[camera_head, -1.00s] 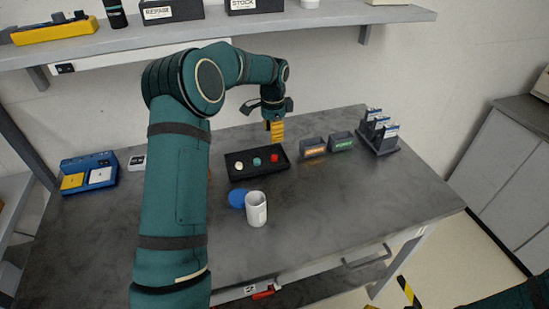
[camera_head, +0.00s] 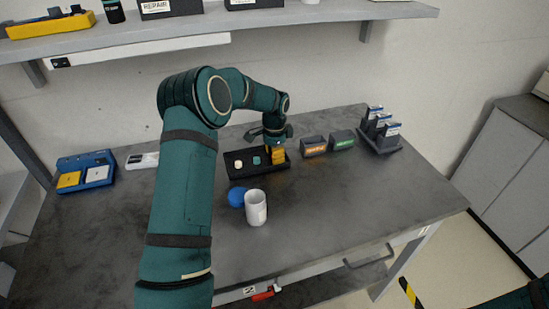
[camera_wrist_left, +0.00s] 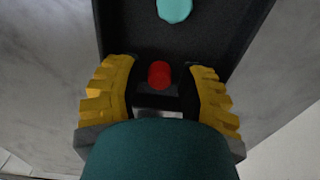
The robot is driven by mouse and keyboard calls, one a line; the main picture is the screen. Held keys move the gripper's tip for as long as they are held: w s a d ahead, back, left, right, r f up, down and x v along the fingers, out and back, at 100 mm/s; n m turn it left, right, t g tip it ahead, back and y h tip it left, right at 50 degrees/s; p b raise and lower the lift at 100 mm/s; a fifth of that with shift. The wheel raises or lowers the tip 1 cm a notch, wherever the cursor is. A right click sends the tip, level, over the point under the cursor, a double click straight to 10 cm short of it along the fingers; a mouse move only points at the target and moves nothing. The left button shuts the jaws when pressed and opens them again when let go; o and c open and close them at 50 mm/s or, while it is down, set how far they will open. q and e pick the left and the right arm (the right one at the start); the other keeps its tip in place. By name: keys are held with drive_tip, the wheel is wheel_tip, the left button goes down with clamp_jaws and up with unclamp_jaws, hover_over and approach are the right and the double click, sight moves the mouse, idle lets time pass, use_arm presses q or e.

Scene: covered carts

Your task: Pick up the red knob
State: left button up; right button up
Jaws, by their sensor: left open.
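The red knob (camera_wrist_left: 159,74) shows in the left wrist view, in the dark tray (camera_wrist_left: 115,25). My left gripper (camera_wrist_left: 162,85) is open, with one yellow finger on each side of the knob and gaps between. In the head view my left gripper (camera_head: 277,156) is low over the right end of the tray (camera_head: 240,175) and hides the red knob. A teal knob (camera_wrist_left: 174,9) lies in the same tray; in the head view it is beside a white knob (camera_head: 238,165). My right gripper is not in view.
A white cup (camera_head: 256,208) and a blue round object (camera_head: 237,197) stand in front of the tray. Orange-labelled (camera_head: 314,147) and green-labelled (camera_head: 342,140) bins and a rack (camera_head: 381,133) stand to its right. The bench's right front is clear.

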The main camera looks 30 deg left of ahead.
use_arm(q)
drive_tip(key=c, duration=0.6)
drive_tip(key=shift+r, duration=0.1)
